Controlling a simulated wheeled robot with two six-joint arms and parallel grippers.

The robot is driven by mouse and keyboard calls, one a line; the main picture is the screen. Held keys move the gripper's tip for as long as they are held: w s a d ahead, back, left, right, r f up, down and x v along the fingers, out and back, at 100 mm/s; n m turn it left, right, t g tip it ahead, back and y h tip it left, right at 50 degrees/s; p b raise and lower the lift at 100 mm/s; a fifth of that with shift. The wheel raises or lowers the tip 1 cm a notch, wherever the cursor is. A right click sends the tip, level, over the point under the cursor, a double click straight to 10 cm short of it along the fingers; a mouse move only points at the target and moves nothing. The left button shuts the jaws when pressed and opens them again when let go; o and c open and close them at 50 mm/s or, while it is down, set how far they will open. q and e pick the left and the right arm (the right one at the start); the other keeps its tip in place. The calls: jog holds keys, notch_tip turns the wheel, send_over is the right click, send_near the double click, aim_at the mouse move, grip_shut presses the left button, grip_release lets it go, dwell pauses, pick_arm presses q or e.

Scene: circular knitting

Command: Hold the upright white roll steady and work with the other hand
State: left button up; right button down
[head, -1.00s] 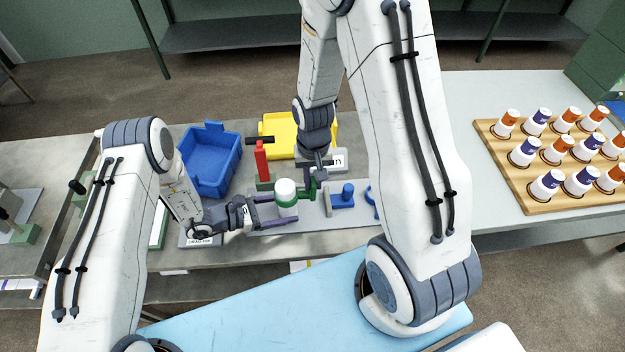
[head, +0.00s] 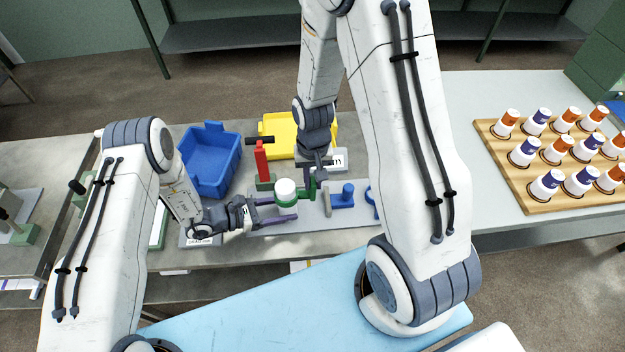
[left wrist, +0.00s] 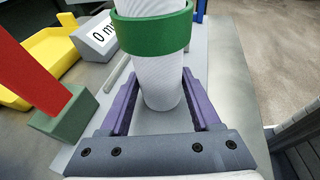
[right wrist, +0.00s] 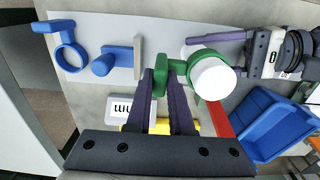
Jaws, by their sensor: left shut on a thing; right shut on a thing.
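The white roll (head: 286,186) stands upright on the grey mat, with a green ring (left wrist: 152,32) around its upper part. My left gripper (head: 287,207) is shut on the roll below the ring, one purple finger on each side in the left wrist view (left wrist: 162,98). My right gripper (right wrist: 162,80) is shut on the green tab (right wrist: 160,78) that sticks out from the ring's side. The roll's white top (right wrist: 213,78) shows inside the ring in the right wrist view. The right fingertips are partly hidden in the head view.
A red post on a green block (head: 262,160) stands close behind the roll. Blue fixtures (head: 343,195) stand right of it on the mat (head: 310,222). A blue bin (head: 210,160) and yellow bin (head: 275,125) lie behind. A wooden rack of capped rolls (head: 520,190) is far right.

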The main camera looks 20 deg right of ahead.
jog(key=shift+s, duration=0.1)
pick_arm(q)
jog(key=c, duration=0.4)
jog(key=shift+o, duration=0.2)
jog(key=shift+f, duration=0.1)
pick_arm(e)
jog(key=shift+f, duration=0.15)
